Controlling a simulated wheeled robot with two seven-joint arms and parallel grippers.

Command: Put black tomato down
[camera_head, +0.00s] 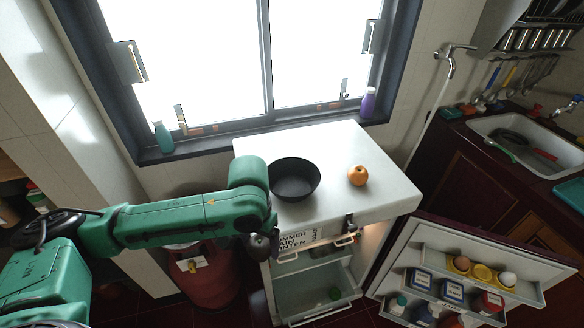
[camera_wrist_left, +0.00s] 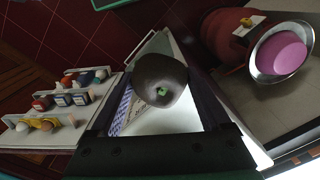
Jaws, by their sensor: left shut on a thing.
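The black tomato (camera_head: 258,246) is a dark, round fruit held in front of the left side of the open white fridge. The fridge's white top (camera_head: 335,190) bears a black bowl (camera_head: 294,180) and an orange fruit (camera_head: 358,176). The tomato is lower than this top. My right gripper is not in view.
The fridge door (camera_head: 455,270) stands open at right, with eggs, jars and cartons on its racks. A red gas cylinder (camera_head: 205,275) stands left of the fridge. A window sill (camera_head: 255,143) runs behind it. The fridge top's front right is clear.

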